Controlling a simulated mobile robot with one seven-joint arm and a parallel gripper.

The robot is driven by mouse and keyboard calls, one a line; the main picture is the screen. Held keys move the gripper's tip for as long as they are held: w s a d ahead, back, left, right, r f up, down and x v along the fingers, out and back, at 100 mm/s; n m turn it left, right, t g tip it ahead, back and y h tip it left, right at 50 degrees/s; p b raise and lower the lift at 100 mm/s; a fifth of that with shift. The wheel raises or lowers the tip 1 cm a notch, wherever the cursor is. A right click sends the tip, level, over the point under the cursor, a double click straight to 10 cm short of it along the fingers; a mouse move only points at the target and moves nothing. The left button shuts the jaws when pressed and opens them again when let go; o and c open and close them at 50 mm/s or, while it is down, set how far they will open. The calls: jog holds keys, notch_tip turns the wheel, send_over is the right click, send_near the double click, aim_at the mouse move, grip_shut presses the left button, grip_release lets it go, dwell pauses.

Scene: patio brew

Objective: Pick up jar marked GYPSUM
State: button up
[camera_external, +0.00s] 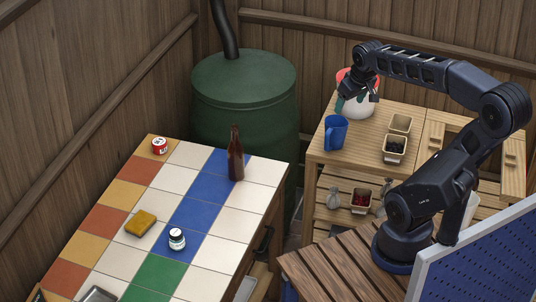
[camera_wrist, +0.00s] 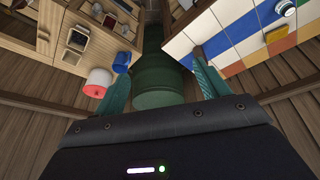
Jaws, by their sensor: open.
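A small jar with a white label and dark parts (camera_external: 177,239) stands on the tiled table, on a blue tile. A red and white jar or tin (camera_external: 159,146) stands at the table's far left corner. I cannot read the lettering on either, so I cannot tell which is marked GYPSUM. A jar also shows in the wrist view's top right corner (camera_wrist: 285,8). My gripper (camera_external: 352,103) is raised over the wooden stand, far from both jars. Its teal fingers are spread apart and empty in the wrist view (camera_wrist: 160,82).
A brown bottle (camera_external: 236,158) and a yellow sponge (camera_external: 140,224) are on the tiled table. A green barrel (camera_external: 245,95) stands behind it. The wooden stand (camera_external: 385,176) holds a blue mug (camera_external: 335,133), a red-and-white pot (camera_external: 363,106) near my gripper, and small boxes (camera_external: 395,149).

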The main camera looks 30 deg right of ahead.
jog(key=w+a+f+n+g, duration=0.15)
jog(key=w+a+n, duration=0.25)
jog(key=w+a, duration=0.75)
jog(key=n+g, duration=0.3)
jog(key=n, duration=0.7)
send_over(175, 232)
jog(key=shift+t, duration=0.25)
notch_tip(175, 232, down, 31)
jog(key=shift+w+a+r, duration=0.15)
jog(key=shift+r, duration=0.05)
jog(key=shift+s+f, duration=0.2)
jog(key=shift+f, duration=5.25)
jog(key=c, duration=1.1)
jog(key=shift+c, duration=0.2)
jog(key=shift+r, duration=0.15)
